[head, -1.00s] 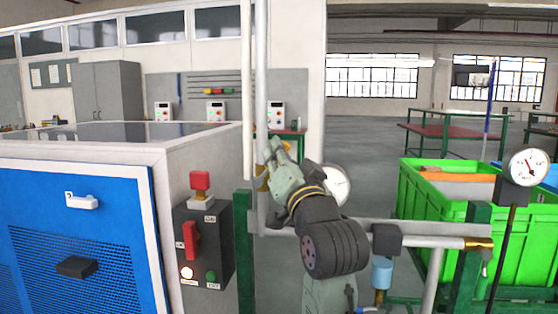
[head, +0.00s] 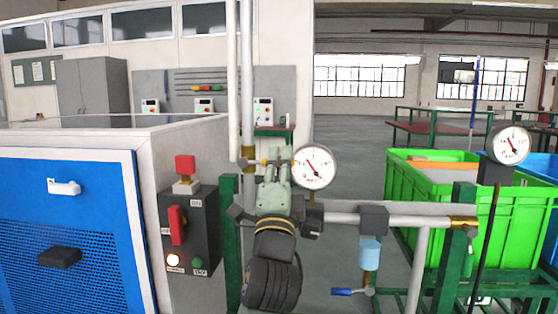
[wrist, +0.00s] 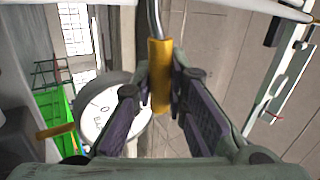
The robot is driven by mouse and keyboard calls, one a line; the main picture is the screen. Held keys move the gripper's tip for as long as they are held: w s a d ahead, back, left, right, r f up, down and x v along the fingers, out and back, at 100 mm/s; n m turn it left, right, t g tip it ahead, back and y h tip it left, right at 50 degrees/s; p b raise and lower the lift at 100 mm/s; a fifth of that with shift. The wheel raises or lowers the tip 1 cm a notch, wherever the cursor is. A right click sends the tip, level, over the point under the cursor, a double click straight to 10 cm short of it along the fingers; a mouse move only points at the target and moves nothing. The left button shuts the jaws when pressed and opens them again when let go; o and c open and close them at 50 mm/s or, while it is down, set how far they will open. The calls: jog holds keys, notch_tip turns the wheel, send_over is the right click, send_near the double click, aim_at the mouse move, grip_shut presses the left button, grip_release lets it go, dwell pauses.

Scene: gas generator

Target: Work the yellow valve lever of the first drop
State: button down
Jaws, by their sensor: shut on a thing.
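The yellow valve lever (wrist: 160,78) shows in the wrist view as a yellow sleeve on a bent grey metal stem. It lies between the two fingers of my gripper (wrist: 161,92), which is shut on it. In the head view my gripper (head: 275,165) is in front of the pipework, just left of a round white gauge. Small yellow parts of the lever (head: 285,162) show beside the fingers; the rest is hidden behind them. A brass-coloured valve body (head: 248,153) sits on the vertical pipe to the left of the fingers.
The white gauge (head: 314,167) is close to the right of my gripper. A horizontal pipe (head: 410,221) with a blue-cupped unit (head: 370,254) and blue lever (head: 343,291) runs right. A control box (head: 190,235) and blue-fronted machine stand left; a green crate (head: 425,212) stands right.

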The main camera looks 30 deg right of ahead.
jog(key=shift+f+m+g+h, duration=0.35)
jog(key=shift+m+h, duration=0.15)
jog(key=shift+m, duration=0.4)
jog(key=shift+d, duration=0.1)
jog(key=c, duration=1.6)
grip_release()
jog(key=shift+o, duration=0.2)
jog(key=v, duration=0.7)
jog(key=shift+s+a+f, duration=0.15)
jog(key=shift+s+a, duration=0.05)
jog(key=shift+s, duration=0.05)
